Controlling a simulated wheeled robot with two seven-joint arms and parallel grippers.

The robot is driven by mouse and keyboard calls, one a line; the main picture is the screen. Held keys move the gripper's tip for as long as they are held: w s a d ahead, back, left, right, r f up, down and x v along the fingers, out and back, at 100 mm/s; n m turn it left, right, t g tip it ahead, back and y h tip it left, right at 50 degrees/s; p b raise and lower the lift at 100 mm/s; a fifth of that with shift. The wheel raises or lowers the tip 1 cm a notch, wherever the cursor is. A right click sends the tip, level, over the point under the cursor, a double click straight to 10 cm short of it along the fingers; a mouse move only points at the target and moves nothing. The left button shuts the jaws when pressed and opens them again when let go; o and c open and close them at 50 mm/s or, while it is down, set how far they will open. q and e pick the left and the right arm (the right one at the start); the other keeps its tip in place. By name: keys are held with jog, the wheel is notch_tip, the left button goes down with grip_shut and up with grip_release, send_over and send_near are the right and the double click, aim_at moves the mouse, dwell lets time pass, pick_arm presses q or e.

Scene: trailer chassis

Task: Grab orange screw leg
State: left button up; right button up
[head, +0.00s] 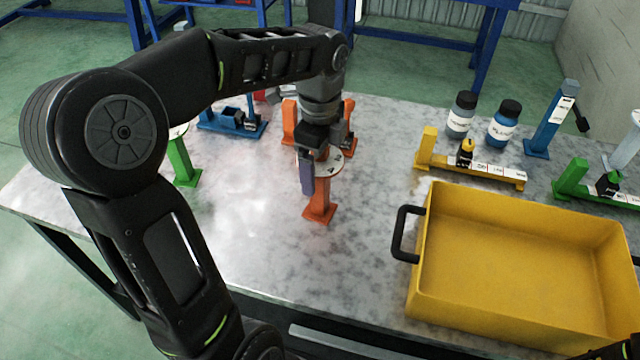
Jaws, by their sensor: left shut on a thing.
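The orange screw leg (319,203) stands upright on the table, with an orange foot and a pale round numbered plate at its top. My left gripper (318,165) reaches down over its top from behind and is shut on it. The gripper's fingers hide part of the plate and upper post. The foot appears to be on or very close to the tabletop. Another orange part (290,128) stands just behind, partly hidden by my gripper. My right gripper is not in view.
A yellow bin (420,285) with a black handle stands at the right front. Yellow (470,172), green (570,182) and blue (545,130) parts and two bottles (503,125) stand behind it. A green leg (183,165) stands left. The table's left front is clear.

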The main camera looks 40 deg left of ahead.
pick_arm(q)
jog(key=c, duration=0.8)
jog(key=shift+r, duration=0.55)
notch_tip(320, 180, up, 4)
jog(key=shift+r, duration=0.2)
notch_tip(320, 180, up, 4)
jog(key=p, duration=0.2)
jog(key=shift+f+p, duration=0.1)
jog(key=shift+p, duration=0.25)
jog(key=shift+r+p, duration=0.4)
jog(key=shift+p, duration=0.05)
